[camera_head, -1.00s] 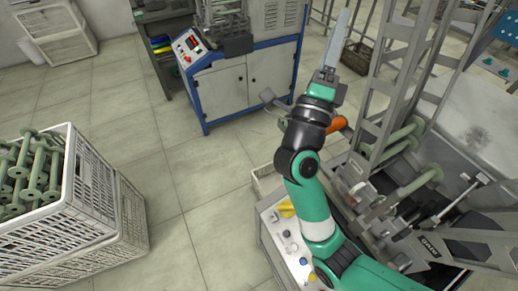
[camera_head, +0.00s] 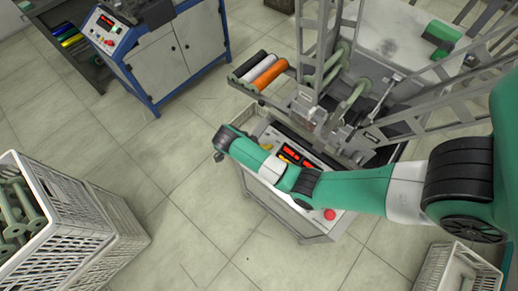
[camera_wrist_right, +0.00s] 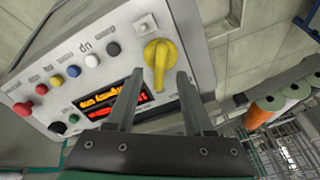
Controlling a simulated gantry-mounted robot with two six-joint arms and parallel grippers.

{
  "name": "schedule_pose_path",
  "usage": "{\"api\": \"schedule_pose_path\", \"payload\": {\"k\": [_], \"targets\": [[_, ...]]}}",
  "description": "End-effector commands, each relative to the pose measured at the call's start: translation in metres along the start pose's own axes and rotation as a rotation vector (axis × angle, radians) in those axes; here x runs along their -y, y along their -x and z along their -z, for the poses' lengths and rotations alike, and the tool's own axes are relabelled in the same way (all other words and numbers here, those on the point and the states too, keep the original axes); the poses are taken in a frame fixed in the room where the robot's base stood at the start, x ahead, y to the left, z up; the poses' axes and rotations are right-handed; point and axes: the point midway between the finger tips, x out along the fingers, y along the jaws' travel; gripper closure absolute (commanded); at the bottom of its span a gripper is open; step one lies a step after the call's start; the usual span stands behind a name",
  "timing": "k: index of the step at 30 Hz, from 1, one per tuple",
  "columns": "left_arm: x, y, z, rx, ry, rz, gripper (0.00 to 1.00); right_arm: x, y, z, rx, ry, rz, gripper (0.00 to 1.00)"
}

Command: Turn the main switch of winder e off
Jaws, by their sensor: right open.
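The main switch is likely the yellow rotary knob (camera_wrist_right: 160,58) on the grey control panel (camera_wrist_right: 190,30) in the right wrist view. Its grip bar runs roughly up and down in the picture. My right gripper (camera_wrist_right: 159,82) is open, its two fingers pointing at the panel, one on each side of the knob's lower end. I cannot tell whether they touch it. In the head view the panel (camera_head: 314,219) lies under my right arm, which hides part of it; a bit of yellow (camera_head: 268,147) shows beside the wrist. The display (camera_wrist_right: 112,103) is lit orange-red. My left gripper is out of view.
Several coloured push buttons, including a red one (camera_wrist_right: 22,108), sit beside the display. A blue-framed cabinet (camera_head: 180,50) is at upper left, a white crate (camera_head: 75,220) at left. Floor between is clear.

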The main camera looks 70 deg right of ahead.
Motion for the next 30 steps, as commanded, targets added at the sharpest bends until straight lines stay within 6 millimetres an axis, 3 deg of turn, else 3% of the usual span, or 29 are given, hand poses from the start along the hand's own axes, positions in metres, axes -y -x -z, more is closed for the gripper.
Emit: {"api": "schedule_pose_path", "payload": {"k": [1, 7, 12, 19, 20, 28, 30], "targets": [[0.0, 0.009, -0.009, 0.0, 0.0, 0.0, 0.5, -0.002, -0.019, -0.002, -0.001, -0.001, -0.002, 0.47], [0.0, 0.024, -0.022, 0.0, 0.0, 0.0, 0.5, -0.001, -0.056, -0.002, 0.0, -0.002, -0.001, 0.47], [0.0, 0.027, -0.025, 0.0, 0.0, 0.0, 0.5, 0.0, -0.067, -0.001, 0.001, -0.002, 0.002, 0.47], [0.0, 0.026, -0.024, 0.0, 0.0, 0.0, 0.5, 0.001, -0.067, 0.0, 0.001, -0.001, 0.002, 0.47], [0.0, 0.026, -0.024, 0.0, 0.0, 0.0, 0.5, 0.001, -0.067, 0.0, 0.001, -0.001, 0.002, 0.49], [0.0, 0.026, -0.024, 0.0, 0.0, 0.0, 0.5, 0.0, -0.067, 0.0, 0.001, -0.002, 0.002, 0.98], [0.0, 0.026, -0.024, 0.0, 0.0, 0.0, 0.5, 0.0, -0.067, 0.0, 0.001, -0.002, 0.002, 1.0]]}}
